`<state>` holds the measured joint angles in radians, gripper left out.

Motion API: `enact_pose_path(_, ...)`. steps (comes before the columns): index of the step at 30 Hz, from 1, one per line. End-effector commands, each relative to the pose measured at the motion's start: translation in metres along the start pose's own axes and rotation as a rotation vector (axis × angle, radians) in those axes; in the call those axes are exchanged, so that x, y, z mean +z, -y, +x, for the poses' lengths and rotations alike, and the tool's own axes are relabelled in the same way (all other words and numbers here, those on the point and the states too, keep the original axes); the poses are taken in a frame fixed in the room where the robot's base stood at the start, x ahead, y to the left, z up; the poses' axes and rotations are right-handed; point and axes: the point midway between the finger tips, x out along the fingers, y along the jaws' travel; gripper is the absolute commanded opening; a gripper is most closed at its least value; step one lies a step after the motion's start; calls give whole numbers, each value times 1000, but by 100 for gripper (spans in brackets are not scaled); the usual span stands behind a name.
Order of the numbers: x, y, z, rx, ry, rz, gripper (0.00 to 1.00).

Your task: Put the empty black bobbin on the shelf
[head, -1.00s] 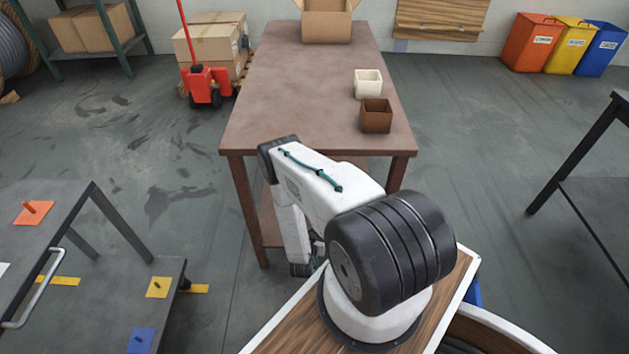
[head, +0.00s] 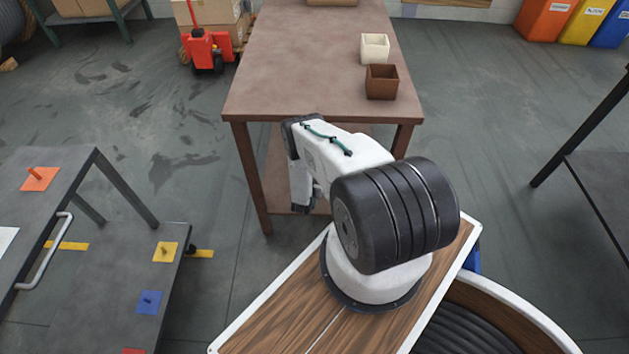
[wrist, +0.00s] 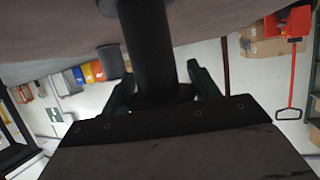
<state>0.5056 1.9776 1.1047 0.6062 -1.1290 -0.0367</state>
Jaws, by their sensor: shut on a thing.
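In the wrist view my gripper (wrist: 165,85) has its two dark green fingers on either side of a thick black post, which I take as the core of the black bobbin (wrist: 148,45). The fingers are shut on it. My gripper and the bobbin are hidden there. A green shelf rack (head: 100,18) with cartons stands at the top left.
The brown table (head: 300,70) carries a white box (head: 374,47) and a brown box (head: 381,82). A grey cart (head: 90,240) with coloured peg plates stands at the left. A red pallet truck (head: 207,48) stands behind. Floor between cart and table is clear.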

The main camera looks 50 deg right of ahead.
Motion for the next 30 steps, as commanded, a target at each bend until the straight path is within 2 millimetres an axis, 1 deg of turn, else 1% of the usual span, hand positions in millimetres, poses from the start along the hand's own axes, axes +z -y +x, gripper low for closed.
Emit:
enact_pose_path(2, 4, 0, 1, 0, 0, 0, 38)
enact_pose_path(12, 6, 0, 2, 0, 0, 0, 38)
enact_pose_path(13, 6, 0, 2, 0, 0, 0, 63)
enact_pose_path(14, 6, 0, 2, 0, 0, 0, 72)
enact_pose_path(15, 6, 0, 2, -1, 0, 0, 82)
enact_pose_path(23, 6, 0, 2, -1, 0, 0, 82)
enact_pose_path(26, 3, 0, 1, -1, 0, 0, 82)
enact_pose_path(29, 4, 1, -11, -2, 2, -2, 82)
enact_pose_path(30, 4, 2, -18, -3, 3, -2, 82)
